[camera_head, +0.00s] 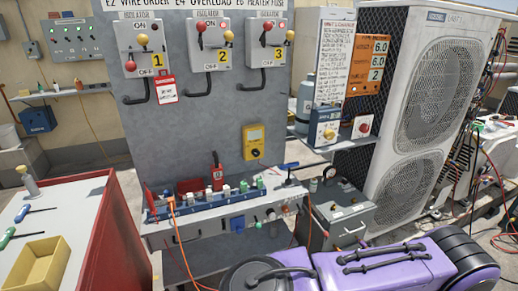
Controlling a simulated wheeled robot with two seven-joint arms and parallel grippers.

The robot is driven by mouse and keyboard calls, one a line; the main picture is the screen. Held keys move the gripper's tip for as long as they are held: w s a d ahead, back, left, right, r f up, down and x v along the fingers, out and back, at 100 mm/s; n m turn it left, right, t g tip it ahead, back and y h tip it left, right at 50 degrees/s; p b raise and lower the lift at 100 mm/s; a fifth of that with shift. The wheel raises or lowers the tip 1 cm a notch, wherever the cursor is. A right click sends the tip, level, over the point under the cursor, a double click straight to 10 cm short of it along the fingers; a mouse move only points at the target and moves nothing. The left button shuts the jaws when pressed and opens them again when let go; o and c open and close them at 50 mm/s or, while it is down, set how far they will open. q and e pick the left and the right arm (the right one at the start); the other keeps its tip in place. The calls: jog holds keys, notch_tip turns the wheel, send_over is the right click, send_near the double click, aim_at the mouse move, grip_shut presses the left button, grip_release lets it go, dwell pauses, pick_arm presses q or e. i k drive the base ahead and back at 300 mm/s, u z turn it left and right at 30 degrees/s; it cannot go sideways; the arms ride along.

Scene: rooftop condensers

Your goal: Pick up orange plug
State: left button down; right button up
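An orange plug (171,205) stands near the left end of the blue strip (207,205) at the front of the work ledge. It is small here, and I cannot tell how it is seated. An orange cable (181,245) hangs down from it toward the floor. A red-handled item (151,200) stands just to its left. Neither of my grippers is in view.
A grey panel with isolator levers (205,33) rises behind the ledge. A red-sided bench with a yellow tray (38,264) is at left. A grey box (340,215) and a large fan unit (432,90) are right. A purple bulky object (375,262) fills the lower right.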

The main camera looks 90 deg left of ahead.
aim_at(171, 200)
jog(key=u, duration=3.55)
jog(key=i, duration=0.5)
jog(key=u, duration=1.15)
jog(key=k, duration=0.45)
jog(key=z, duration=0.05)
jog(key=i, duration=0.5)
jog(key=z, duration=0.05)
